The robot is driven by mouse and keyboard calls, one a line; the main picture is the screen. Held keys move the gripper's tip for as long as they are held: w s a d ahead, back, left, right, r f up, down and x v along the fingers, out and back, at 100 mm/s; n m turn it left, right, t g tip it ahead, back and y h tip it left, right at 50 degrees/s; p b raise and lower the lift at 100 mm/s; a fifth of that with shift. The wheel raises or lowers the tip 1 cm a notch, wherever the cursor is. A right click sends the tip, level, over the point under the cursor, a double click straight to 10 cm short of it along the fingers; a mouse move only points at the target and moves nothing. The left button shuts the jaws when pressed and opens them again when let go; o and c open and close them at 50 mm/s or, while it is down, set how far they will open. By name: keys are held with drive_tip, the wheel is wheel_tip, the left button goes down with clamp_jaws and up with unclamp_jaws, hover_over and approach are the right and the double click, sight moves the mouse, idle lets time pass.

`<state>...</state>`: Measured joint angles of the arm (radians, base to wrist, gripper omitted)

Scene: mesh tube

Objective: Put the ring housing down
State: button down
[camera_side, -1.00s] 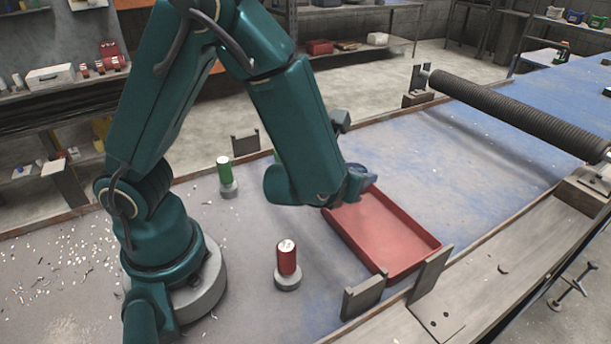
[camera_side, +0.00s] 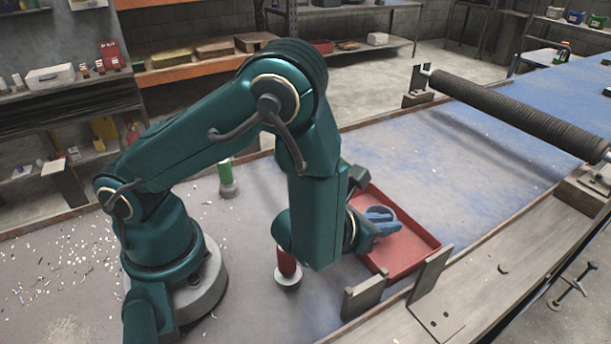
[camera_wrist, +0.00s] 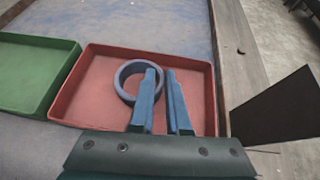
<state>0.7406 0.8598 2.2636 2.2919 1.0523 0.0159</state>
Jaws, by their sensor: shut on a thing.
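The ring housing (camera_wrist: 124,92) is a blue-grey ring, held over the red tray (camera_wrist: 85,112) in the wrist view. My gripper (camera_wrist: 161,73) has its two blue fingers closed on the right side of the ring's wall, the left finger overlapping the ring's opening. In the side view the ring (camera_side: 383,212) shows at my gripper (camera_side: 376,222), within the outline of the red tray (camera_side: 425,240). I cannot tell whether its underside touches the tray floor. My arm hides part of the tray.
A green tray (camera_wrist: 28,75) adjoins the red one on its left. A red cylinder (camera_side: 287,262) on a grey base stands near my arm, partly hidden, and a green cylinder (camera_side: 225,175) behind it. Dark upright plates (camera_side: 430,275) stand at the tray's near edge. A ridged roller (camera_side: 510,110) lies far right.

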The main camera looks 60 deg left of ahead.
drive_tip(key=shift+f, duration=1)
drive_tip(key=c, duration=0.9)
unclamp_jaws()
drive_tip(key=shift+f, duration=0.1)
drive_tip(key=v, duration=0.7)
drive_tip(key=shift+s+r, duration=0.25)
